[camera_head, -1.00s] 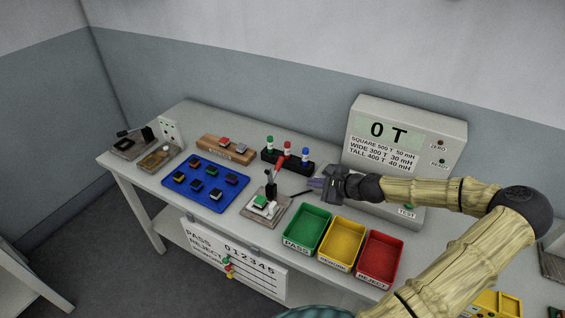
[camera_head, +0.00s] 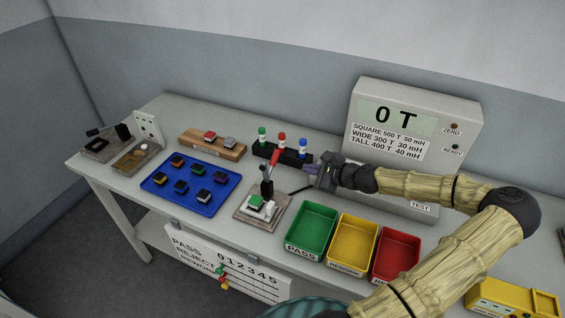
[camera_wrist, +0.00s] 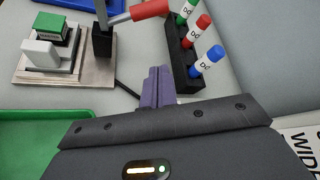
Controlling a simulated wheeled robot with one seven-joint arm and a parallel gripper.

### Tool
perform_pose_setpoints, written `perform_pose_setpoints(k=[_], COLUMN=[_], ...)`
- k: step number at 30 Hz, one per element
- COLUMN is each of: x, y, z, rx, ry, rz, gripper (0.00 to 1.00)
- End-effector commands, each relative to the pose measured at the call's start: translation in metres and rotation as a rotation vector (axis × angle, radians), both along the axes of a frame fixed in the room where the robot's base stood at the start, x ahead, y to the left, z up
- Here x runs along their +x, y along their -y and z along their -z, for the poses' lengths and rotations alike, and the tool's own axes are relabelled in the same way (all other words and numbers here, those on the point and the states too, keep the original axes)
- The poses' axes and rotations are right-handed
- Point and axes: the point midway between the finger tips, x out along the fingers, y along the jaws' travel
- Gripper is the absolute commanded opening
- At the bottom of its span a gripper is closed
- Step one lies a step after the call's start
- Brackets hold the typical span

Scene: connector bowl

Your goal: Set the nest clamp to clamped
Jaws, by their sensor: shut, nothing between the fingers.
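The nest clamp stands on a wooden base (camera_head: 245,216) in the middle of the bench. Its lever with a red handle (camera_head: 274,158) points upward in the head view. The red handle (camera_wrist: 149,9) also shows in the wrist view, at the top. A green-topped connector (camera_head: 255,201) sits in the nest beside a white block (camera_wrist: 41,54). My gripper (camera_head: 309,170) is to the right of the lever, apart from it, with the fingers pointing left. In the wrist view its purple fingertips (camera_wrist: 158,78) are together and empty, below the red handle.
A black rack (camera_head: 265,152) with green, red and blue bottles stands close behind my gripper. Green (camera_head: 333,215), yellow and red bins stand to the front right. A test meter (camera_head: 463,112) stands behind my arm. A blue tray (camera_head: 207,208) of connectors lies left.

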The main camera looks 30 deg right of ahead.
Motion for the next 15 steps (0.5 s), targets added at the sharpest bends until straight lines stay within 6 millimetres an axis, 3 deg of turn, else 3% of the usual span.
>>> perform_pose_setpoints(k=[8, 15], x=[0.006, 0.032], y=[-0.003, -0.012], z=[0.002, 0.015], rx=[0.000, 0.001], ry=[0.000, 0.000], rz=[-0.003, -0.001], gripper=[0.00, 0.00])
